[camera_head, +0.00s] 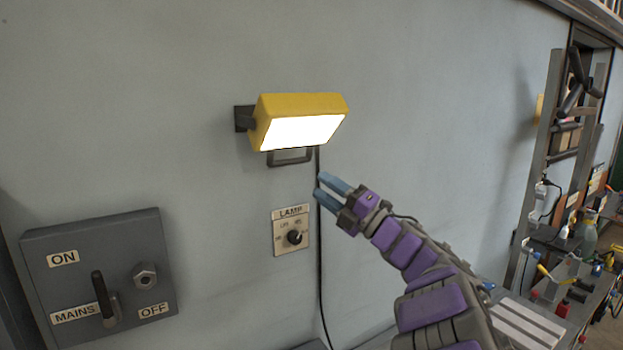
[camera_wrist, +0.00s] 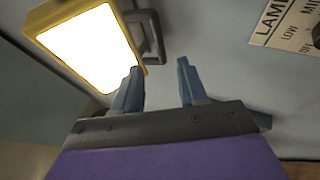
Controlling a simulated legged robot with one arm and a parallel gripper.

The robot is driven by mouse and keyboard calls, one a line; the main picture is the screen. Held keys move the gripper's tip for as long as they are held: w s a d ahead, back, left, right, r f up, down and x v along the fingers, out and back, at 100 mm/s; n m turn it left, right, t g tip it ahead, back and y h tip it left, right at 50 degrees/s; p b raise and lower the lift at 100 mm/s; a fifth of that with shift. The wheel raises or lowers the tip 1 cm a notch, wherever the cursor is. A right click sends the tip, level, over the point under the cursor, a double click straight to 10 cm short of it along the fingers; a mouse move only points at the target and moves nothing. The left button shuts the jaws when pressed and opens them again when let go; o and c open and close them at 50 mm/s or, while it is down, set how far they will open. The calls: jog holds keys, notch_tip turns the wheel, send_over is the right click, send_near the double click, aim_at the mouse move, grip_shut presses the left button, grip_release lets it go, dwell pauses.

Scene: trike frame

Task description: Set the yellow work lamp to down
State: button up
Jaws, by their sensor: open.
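The yellow work lamp (camera_head: 300,104) is mounted on the wall in the head view. Its lit white face is tilted downward and outward, and a dark handle (camera_head: 290,158) hangs beneath it. In the wrist view the lamp (camera_wrist: 84,45) is at the upper left, with the handle (camera_wrist: 148,38) beside it. My gripper (camera_head: 328,188) is open and empty, below and to the right of the handle. In the wrist view its two blue fingers (camera_wrist: 160,78) point toward the wall, apart, with nothing between them. The handle appears beyond the fingertips.
A lamp dial panel (camera_head: 291,240) is on the wall below the lamp. A grey mains switch box (camera_head: 100,270) with a dark lever is at the lower left. A black cable (camera_head: 321,270) runs down the wall. A cluttered bench (camera_head: 580,290) stands at the right.

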jog(key=shift+v, duration=1.9)
